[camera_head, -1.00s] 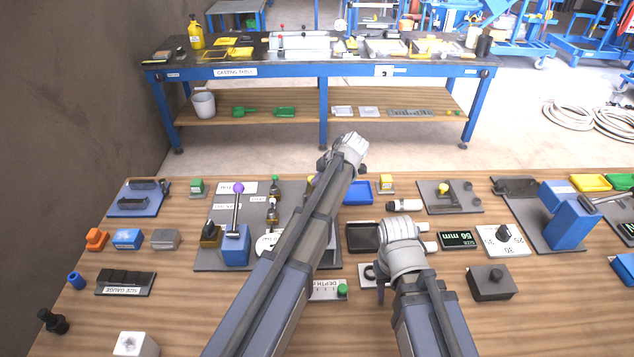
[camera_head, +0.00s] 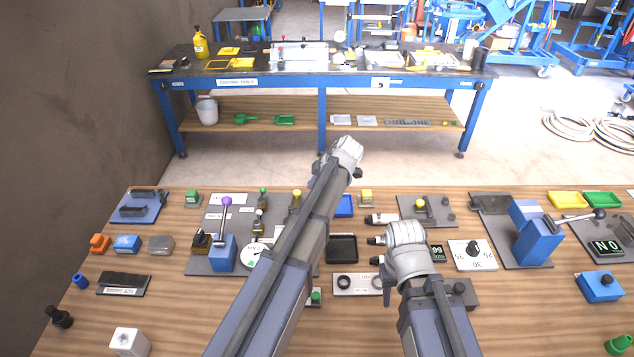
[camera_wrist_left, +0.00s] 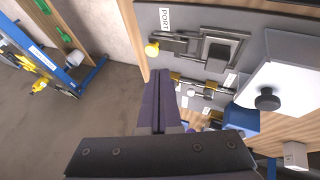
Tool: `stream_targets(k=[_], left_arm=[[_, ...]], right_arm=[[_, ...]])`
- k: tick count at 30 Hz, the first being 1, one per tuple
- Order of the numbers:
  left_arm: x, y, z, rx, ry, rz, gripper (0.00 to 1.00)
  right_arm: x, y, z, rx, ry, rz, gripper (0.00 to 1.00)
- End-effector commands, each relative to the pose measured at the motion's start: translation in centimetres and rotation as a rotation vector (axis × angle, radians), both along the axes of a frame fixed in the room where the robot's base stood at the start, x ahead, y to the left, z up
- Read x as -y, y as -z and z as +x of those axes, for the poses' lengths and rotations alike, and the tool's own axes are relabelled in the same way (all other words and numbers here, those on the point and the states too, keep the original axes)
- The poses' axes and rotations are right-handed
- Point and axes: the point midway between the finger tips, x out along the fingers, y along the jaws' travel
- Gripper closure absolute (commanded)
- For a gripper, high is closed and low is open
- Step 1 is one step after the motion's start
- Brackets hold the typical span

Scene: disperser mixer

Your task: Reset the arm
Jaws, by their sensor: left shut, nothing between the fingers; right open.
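My left arm reaches from the bottom left over the near bench, and its pale wrist end (camera_head: 345,155) is above the bench's far edge in the head view. In the left wrist view my left gripper (camera_wrist_left: 158,100) is shut and empty, its dark fingers side by side. They overlap the bench edge in that picture and hold nothing. My right arm comes in from the bottom, shorter in view. My right gripper (camera_head: 398,262) is over the middle of the bench, mostly hidden by its own wrist, and holds nothing that I can see.
The wooden bench (camera_head: 180,315) carries a grey panel with a purple-topped lever (camera_head: 226,202), a black tray (camera_head: 342,248), a white dial plate (camera_head: 472,254) and a blue press (camera_head: 537,235). A blue-framed casting table (camera_head: 236,83) stands behind, across open floor.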

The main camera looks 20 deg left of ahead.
Motion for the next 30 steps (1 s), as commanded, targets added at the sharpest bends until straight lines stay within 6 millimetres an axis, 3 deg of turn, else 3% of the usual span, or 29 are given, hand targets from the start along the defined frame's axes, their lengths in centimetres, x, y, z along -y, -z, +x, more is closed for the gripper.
stream_targets(k=[8, 11, 17, 24, 30], left_arm=[[0.0, -0.1, -0.1, -0.003, 0.003, 0.000, 1.00], [0.7, 0.1, -1.1, -0.039, 0.056, 0.000, 1.00], [5.0, 1.2, -7.1, -0.273, 0.428, 0.006, 1.00], [10.7, 2.6, -16.1, -0.583, 1.059, 0.007, 1.00], [14.3, 3.3, -23.3, -0.762, 1.591, 0.012, 1.00]], right_arm=[[0.0, -0.1, 0.0, 0.000, 0.000, 0.000, 0.59], [0.0, -0.1, 0.0, 0.000, 0.000, 0.000, 0.59], [0.0, -0.1, 0.0, 0.000, 0.000, 0.000, 0.59], [0.0, -0.1, 0.0, 0.000, 0.000, 0.000, 0.59], [0.0, -0.1, 0.0, 0.000, 0.000, 0.000, 0.59]])
